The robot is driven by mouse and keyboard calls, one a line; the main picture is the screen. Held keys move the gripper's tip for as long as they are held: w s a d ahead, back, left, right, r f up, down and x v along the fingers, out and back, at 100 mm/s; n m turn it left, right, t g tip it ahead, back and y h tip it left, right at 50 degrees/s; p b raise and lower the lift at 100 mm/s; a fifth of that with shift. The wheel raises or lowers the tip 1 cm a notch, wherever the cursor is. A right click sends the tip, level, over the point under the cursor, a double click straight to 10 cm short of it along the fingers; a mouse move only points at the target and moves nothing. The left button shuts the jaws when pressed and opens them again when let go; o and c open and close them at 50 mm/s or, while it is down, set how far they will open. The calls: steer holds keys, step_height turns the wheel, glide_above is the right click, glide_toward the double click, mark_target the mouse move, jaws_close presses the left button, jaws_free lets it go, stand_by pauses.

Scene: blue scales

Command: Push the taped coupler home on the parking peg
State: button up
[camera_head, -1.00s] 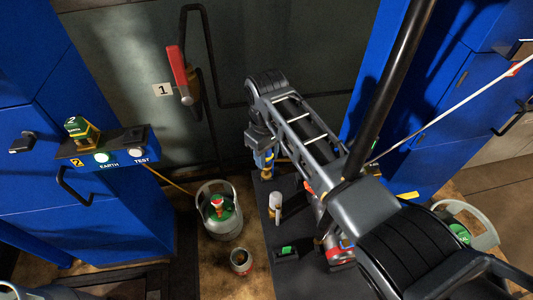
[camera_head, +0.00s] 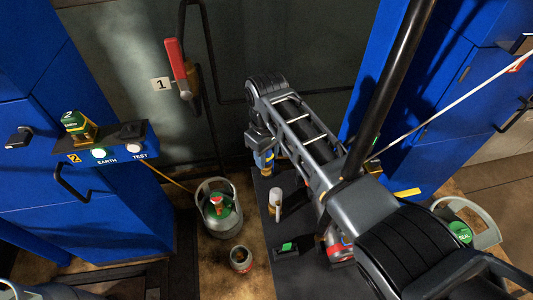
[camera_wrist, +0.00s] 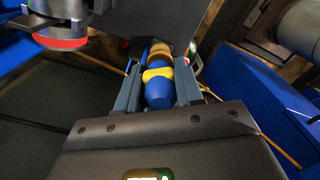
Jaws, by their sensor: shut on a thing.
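The taped coupler (camera_wrist: 159,88) is blue with a yellow tape band and a brass-coloured end. In the wrist view it lies lengthwise between the two grey fingers of my gripper (camera_wrist: 157,76), which are shut on it. In the head view the blue and yellow coupler (camera_head: 265,160) shows just below my gripper (camera_head: 262,148), in front of the dark panel. I cannot make out the parking peg, or whether the coupler's brass end touches it; the arm and fingers hide that spot.
A grey-green gas cylinder (camera_head: 218,205) and a small can (camera_head: 241,259) stand on the floor left of a dark mat (camera_head: 262,225). A white cylinder (camera_head: 276,203) stands on the mat. Blue cabinets (camera_head: 100,215) flank the panel, whose red lever (camera_head: 175,60) projects.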

steer(key=shift+f, duration=0.35)
steer(key=o, duration=1.2)
steer(key=shift+c, duration=0.2)
steer(key=shift+r, duration=0.1)
steer(key=shift+r, duration=3.85)
